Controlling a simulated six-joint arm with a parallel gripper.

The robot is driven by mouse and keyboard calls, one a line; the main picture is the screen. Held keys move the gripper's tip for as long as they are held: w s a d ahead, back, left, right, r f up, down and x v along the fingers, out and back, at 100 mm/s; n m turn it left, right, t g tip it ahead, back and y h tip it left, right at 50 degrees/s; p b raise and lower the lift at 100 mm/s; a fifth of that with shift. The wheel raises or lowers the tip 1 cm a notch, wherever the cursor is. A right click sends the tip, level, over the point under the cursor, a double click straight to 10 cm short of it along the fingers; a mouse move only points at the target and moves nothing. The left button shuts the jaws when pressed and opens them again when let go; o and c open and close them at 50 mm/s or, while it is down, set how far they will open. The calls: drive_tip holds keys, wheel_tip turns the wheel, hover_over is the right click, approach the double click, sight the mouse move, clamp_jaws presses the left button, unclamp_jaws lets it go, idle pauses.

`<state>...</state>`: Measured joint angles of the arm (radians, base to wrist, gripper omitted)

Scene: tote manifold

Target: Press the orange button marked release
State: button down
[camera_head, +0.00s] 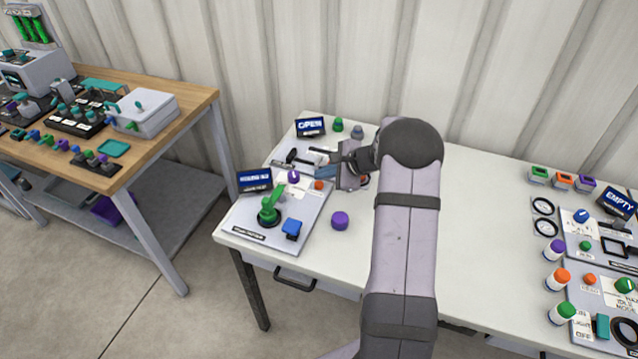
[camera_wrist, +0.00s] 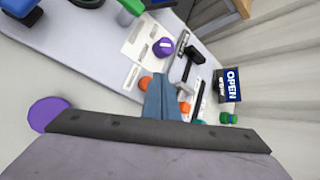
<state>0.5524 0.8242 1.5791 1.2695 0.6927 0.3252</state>
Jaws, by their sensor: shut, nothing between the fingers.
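An orange button (camera_head: 319,185) sits on the near panel in the head view, just in front of my gripper (camera_head: 325,171). In the wrist view an orange button (camera_wrist: 145,83) shows at the left side of my shut, empty gripper (camera_wrist: 158,82), partly covered by it. A second orange part (camera_wrist: 184,107) shows to the right of the fingers. No label is readable on either, so I cannot tell which is marked release. My gripper is over the panels, close to the orange parts; whether it touches anything is unclear.
A purple knob (camera_head: 293,176), a green lever (camera_head: 268,208) and a blue switch (camera_head: 292,229) stand on the near panel. A display reading OPEN (camera_head: 310,127) stands behind. A purple cap (camera_head: 340,220) lies on the white table (camera_head: 330,262). More controls are at the right.

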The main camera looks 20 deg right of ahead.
sight(322, 186)
drive_tip(key=shift+f, duration=0.2)
idle(0.5)
drive_tip(key=shift+f+b, duration=0.25)
drive_tip(key=shift+b, duration=0.3)
drive_tip(key=shift+f+b, duration=0.5)
idle(0.7)
drive_tip(key=shift+r, duration=0.2)
drive_tip(key=shift+r+p, duration=0.6)
drive_tip(key=shift+r, duration=0.15)
wheel_tip(322, 186, up, 5)
drive_tip(key=p, duration=0.3)
idle(0.5)
idle(0.6)
